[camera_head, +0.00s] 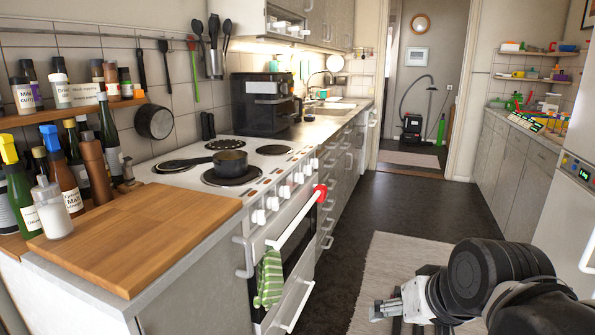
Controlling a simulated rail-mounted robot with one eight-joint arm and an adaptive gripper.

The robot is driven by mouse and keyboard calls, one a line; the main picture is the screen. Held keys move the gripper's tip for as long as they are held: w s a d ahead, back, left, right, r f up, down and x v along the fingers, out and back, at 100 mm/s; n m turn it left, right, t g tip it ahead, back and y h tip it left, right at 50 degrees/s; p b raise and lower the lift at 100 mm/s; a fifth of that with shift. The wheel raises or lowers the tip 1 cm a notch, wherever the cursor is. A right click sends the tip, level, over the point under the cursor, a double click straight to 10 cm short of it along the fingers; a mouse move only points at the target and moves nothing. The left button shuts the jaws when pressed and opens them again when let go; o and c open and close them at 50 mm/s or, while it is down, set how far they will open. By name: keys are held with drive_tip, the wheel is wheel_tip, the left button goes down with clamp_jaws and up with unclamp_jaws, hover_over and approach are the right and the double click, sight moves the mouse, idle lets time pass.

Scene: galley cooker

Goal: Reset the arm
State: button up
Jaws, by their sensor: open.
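My gripper (378,311) shows at the lower right, at the end of my folded dark and white arm. It points left, over the pale rug (396,262) and well apart from the cooker. It is open, and I see nothing between its fingers. Part of the arm is cut off by the bottom edge of the picture.
The white cooker (185,176) stands to the left with a pan (230,163) on its top. Its oven handle (300,216) and a green towel (269,278) stick out towards the aisle. A wooden board (140,232) lies nearer. The dark floor (420,197) ahead is clear.

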drive_tip(key=s+d+f+h, duration=0.1)
drive_tip(key=s+d+f, duration=0.2)
drive_tip(key=s, duration=0.2)
wheel_tip(320, 180, up, 14)
drive_tip(key=p, duration=1.3)
drive_tip(key=shift+w+a+n, duration=0.2)
drive_tip(key=shift+w+n, duration=0.05)
drive_tip(key=shift+n, duration=0.05)
